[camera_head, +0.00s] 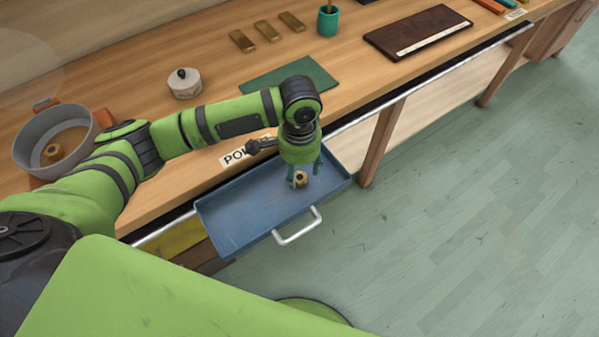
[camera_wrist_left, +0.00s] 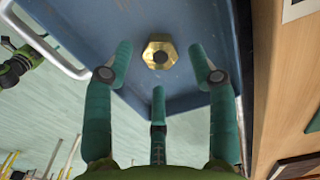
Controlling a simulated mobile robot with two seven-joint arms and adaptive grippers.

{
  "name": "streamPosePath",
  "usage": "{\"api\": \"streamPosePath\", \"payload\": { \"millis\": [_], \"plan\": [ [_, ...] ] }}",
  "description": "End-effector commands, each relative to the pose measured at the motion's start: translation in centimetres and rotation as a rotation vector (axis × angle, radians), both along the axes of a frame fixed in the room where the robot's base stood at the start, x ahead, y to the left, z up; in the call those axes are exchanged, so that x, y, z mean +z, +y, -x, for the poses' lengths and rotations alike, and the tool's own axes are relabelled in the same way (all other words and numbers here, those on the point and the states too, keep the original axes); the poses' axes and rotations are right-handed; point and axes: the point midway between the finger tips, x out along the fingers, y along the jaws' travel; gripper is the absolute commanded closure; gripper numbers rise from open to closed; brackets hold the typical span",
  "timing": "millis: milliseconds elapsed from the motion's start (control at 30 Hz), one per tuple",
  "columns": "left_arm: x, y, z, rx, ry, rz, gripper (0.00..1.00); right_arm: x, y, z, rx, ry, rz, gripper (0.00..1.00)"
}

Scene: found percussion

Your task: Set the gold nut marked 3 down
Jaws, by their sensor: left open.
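A gold hex nut (camera_head: 301,179) with a dark hole is in the blue drawer (camera_head: 232,212). In the left wrist view the nut (camera_wrist_left: 160,54) appears flat on the drawer's blue floor. I cannot read a number on it. My left gripper (camera_head: 304,174) points down over the drawer with its teal fingers around the nut. In the left wrist view the left gripper (camera_wrist_left: 160,62) is open, with gaps between the fingers and the nut.
The open drawer has a pale handle (camera_head: 297,227) and sits below the wooden bench edge. On the bench are a grey pot (camera_head: 88,158) with a gold piece (camera_head: 53,152) inside, a lidded jar (camera_head: 184,84), a green mat (camera_head: 262,86) and a dark board (camera_head: 416,29).

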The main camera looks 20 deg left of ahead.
Motion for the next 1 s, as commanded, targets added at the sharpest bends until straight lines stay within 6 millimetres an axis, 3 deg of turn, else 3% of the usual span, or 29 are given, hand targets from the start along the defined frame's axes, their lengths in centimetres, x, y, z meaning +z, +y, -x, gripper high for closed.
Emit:
{"api": "streamPosePath", "payload": {
  "millis": [200,433,633,1000],
  "plan": [
    [4.9,0.0,-0.2,-0.002,-0.007,0.001,0.43,-0.8,0.1,-0.1,0.000,-0.001,0.000,0.43],
    [8.5,-0.1,-0.1,-0.001,-0.002,0.002,0.43,-1.1,0.1,-0.1,0.000,-0.002,-0.001,0.43],
    [9.5,-0.1,0.0,0.000,0.000,0.000,0.43,-1.1,0.2,-0.1,-0.001,-0.002,-0.003,0.43],
    [9.3,-0.2,0.1,-0.003,-0.001,0.004,0.43,-1.1,0.2,-0.6,-0.002,-0.009,-0.002,0.43]
  ]
}}
